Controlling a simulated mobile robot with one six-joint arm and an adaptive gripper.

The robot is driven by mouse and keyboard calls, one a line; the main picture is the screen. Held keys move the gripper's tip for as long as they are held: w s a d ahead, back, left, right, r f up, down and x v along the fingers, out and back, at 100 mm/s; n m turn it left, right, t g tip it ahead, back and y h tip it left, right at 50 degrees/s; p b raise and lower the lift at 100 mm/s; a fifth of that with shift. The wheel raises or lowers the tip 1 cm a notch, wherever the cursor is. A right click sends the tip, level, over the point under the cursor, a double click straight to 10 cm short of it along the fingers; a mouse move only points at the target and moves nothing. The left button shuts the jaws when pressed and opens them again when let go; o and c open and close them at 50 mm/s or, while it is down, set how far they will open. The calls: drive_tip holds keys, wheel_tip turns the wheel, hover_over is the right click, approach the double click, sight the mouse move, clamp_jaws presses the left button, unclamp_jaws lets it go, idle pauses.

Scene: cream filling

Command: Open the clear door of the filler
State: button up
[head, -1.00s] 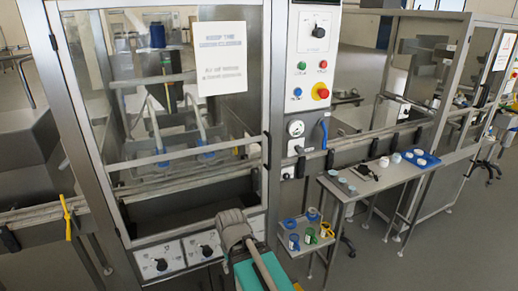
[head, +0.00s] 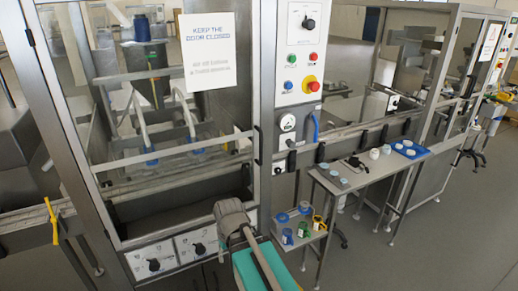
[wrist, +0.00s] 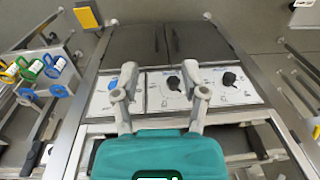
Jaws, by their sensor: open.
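The filler's clear door (head: 215,112) is a framed transparent panel at the left of the head view. It looks shut and carries a white "keep the door closed" notice (head: 209,50). A dark upright handle (head: 257,145) shows at its right edge. Through the door I see a dark vessel and slanted pale tubes with blue ends. My gripper (wrist: 162,92) is open and empty in the wrist view, its two grey fingers spread in front of the control panel (wrist: 150,88). In the head view, part of my arm shows low in front of the filler; the fingertips cannot be made out there.
A control column with coloured buttons (head: 299,85) stands right of the door. A side shelf (head: 365,178) with small white and blue items juts out further right. Below it, a small rack (head: 303,228) holds coloured cups. A yellow handle (head: 52,222) is at left.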

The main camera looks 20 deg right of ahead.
drive_tip(key=w+d+r+n+t+y+p, duration=0.1)
drive_tip(key=w+d+r+n+t+y, duration=0.3)
drive_tip(key=w+d+r+t+y, duration=0.5)
drive_tip(key=w+d+r+n+t, duration=0.1)
drive_tip(key=d+r, duration=0.4)
drive_tip(key=d, duration=0.6)
drive_tip(key=w+d+r+n+t, duration=0.1)
drive_tip(key=w+d+r+t, duration=0.2)
drive_tip(key=d+r, duration=0.3)
drive_tip(key=d+t+p, duration=0.1)
drive_tip(key=d, duration=0.4)
drive_tip(key=shift+w+d+r+n+t+y, duration=0.15)
drive_tip(key=shift+w+r+n+t+y, duration=0.1)
drive_tip(key=shift+w+n+t+y, duration=0.1)
drive_tip(key=shift+w, duration=0.1)
hover_over(261, 162)
drive_tip(key=shift+w+d, duration=0.15)
drive_tip(key=shift+w, duration=0.25)
clamp_jaws()
